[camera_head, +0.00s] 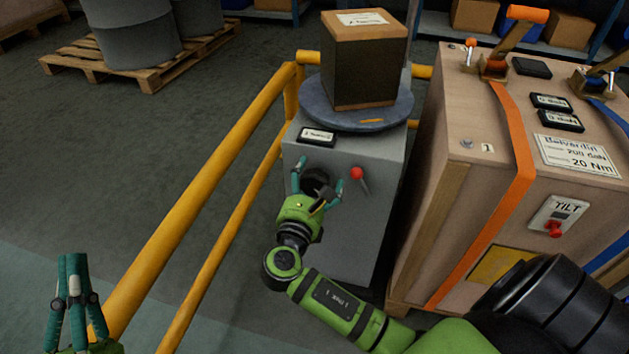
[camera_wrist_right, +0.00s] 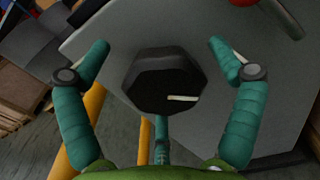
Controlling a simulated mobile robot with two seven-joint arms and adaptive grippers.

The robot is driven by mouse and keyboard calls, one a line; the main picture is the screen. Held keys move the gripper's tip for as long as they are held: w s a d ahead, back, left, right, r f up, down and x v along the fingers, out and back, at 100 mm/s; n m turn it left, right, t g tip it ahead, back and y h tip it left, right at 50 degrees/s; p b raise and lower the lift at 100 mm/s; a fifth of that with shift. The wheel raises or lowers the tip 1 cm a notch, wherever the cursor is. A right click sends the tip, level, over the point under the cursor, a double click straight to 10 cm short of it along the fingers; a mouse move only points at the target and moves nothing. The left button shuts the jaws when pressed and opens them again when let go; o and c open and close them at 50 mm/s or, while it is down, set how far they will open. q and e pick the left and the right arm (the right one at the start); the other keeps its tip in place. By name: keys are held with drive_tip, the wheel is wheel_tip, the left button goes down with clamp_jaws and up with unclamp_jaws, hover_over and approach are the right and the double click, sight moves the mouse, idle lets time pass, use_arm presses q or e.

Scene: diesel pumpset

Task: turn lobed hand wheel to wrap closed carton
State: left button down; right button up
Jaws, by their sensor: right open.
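The dark lobed hand wheel (camera_head: 315,180) sits on the front of a grey machine cabinet (camera_head: 350,230). In the right wrist view the wheel (camera_wrist_right: 165,80) is black with a white mark toward its lower right. My right gripper (camera_head: 320,172) is open in front of the wheel, with teal fingers spread on either side of it. In the right wrist view a gap shows between the side fingers and the wheel. The carton (camera_head: 362,65), with brown top and dark sides, stands on the round turntable (camera_head: 345,118). My left gripper (camera_head: 75,285) is at the lower left, away from the wheel; its finger opening is unclear.
A red-knobbed lever (camera_head: 358,174) is right of the wheel. Yellow rails (camera_head: 200,180) run along the cabinet's left side. A large strapped wooden crate (camera_head: 470,150) stands close on the right. Open floor (camera_head: 110,150) lies left of the rails.

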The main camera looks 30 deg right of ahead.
drive_tip(key=shift+r, duration=0.1)
drive_tip(key=c, duration=1.1)
